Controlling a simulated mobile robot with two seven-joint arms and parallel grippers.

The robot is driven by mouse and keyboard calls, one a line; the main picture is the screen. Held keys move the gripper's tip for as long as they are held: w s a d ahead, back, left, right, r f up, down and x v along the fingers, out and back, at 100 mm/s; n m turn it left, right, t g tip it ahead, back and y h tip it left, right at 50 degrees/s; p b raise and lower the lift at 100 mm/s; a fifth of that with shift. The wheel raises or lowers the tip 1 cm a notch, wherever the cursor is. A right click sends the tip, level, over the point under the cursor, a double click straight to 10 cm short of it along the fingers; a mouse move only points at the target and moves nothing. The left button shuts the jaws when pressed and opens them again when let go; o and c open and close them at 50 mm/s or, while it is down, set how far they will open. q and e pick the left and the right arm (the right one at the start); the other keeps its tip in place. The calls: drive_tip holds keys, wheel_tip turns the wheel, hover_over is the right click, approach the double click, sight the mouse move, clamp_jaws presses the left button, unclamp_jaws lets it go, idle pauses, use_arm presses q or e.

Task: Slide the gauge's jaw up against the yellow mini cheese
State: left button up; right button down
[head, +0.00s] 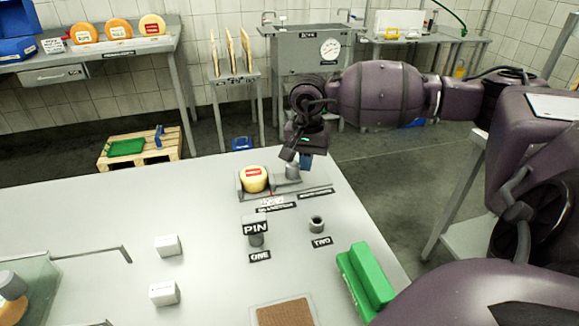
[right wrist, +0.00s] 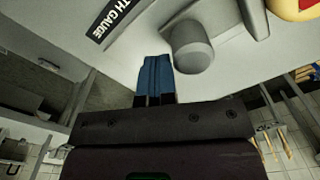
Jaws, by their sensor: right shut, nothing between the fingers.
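The yellow mini cheese (head: 254,179), with a red label on top, sits in the grey gauge (head: 262,197) at the far edge of the white table. The gauge's grey jaw (head: 284,184) stands just right of the cheese and carries a round knob (right wrist: 190,50). I cannot tell whether jaw and cheese touch. The cheese (right wrist: 296,8) also shows at the wrist view's top right corner. My right gripper (head: 305,162) is shut and empty, its blue fingertips (right wrist: 155,68) beside the knob, on the side away from the cheese. Contact with the knob is unclear. My left gripper is out of view.
A post labelled PIN (head: 256,228) stands at ONE, and an empty-looking socket (head: 317,224) at TWO. A green block (head: 365,281), two white blocks (head: 167,245) and a brown mat (head: 286,313) lie nearer. The table's middle is clear.

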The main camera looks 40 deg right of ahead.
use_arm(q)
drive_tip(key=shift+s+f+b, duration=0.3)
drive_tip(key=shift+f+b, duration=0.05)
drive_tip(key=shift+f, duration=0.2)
use_arm(e)
drive_tip(key=shift+a, duration=0.1)
idle(2.4)
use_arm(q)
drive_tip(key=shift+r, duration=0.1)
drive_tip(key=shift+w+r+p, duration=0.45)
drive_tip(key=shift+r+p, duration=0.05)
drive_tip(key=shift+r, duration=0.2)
use_arm(e)
drive_tip(key=shift+s+d, duration=0.35)
drive_tip(key=shift+d, duration=0.35)
drive_tip(key=shift+s+d, duration=0.35)
drive_tip(key=shift+d, duration=0.35)
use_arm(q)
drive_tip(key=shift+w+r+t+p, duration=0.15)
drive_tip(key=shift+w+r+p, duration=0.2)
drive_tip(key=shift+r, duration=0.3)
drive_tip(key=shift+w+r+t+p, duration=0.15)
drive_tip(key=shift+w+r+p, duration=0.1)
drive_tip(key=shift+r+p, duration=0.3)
use_arm(e)
wheel_tip(320, 180, up, 8)
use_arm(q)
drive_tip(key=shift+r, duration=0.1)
